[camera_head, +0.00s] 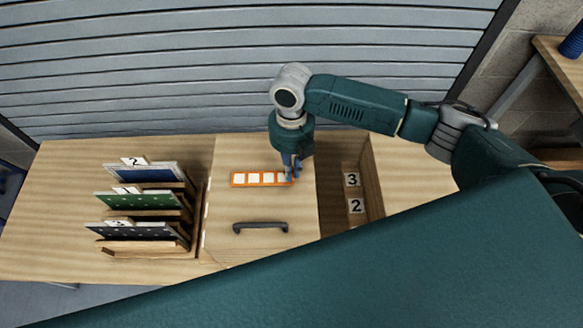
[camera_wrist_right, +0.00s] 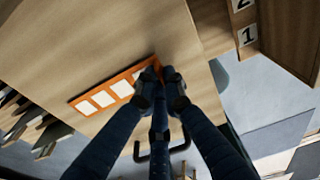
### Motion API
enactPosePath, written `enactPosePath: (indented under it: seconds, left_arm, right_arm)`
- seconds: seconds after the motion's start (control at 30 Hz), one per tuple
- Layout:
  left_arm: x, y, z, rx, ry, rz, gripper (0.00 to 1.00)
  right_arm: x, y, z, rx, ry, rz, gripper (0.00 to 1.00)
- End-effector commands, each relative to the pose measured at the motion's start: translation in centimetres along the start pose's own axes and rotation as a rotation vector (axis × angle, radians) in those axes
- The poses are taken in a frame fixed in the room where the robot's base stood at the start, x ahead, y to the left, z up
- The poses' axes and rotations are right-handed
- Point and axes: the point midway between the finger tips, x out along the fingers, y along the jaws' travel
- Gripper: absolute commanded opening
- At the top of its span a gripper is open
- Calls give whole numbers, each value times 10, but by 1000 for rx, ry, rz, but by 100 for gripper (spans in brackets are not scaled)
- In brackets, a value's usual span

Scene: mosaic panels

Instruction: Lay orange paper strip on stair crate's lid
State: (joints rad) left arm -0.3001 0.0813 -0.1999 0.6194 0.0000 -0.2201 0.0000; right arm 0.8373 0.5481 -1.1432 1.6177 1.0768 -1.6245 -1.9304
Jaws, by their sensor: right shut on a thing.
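The orange paper strip (camera_head: 240,179) has a row of white squares and also shows in the wrist view (camera_wrist_right: 93,108). It lies flat over the far part of the stair crate's lid (camera_head: 260,206), a pale wooden board with a dark handle (camera_head: 260,226). My right gripper (camera_head: 292,172) comes down from above and is shut on the strip's right end; its fingertips (camera_wrist_right: 160,76) hide that end. I cannot tell whether the strip touches the lid or hovers just above it. My left gripper is not in view.
Right of the lid, the crate's open part shows steps with number cards 3 (camera_head: 352,180) and 2 (camera_head: 355,206). A wooden rack (camera_head: 150,250) with upright blue, green and dark panels stands at left. A teal part of my body covers the lower right.

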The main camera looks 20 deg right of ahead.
Motion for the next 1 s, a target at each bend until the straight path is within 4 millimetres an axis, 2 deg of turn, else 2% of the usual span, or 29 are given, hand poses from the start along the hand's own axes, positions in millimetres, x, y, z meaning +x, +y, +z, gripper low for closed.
enactPosePath:
  seconds: [0.07, 0.1, 0.2, 0.57, 0.73, 1.0]
  left_arm:
    - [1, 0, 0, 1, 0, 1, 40]
    - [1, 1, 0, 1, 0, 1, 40]
    - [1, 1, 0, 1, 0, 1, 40]
    - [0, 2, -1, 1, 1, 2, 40]
    - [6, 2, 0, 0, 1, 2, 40]
    - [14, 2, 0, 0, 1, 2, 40]
  right_arm:
    - [2, 0, 0, 1, 0, -1, 0]
    - [3, 0, 0, 1, 0, -1, 10]
    - [2, 0, 0, 1, 0, -1, 27]
    - [-3, 0, 0, 0, -1, 1, 27]
    - [-28, 0, 2, 0, -4, 2, 27]
    - [-86, 1, 2, 0, -3, 2, 27]
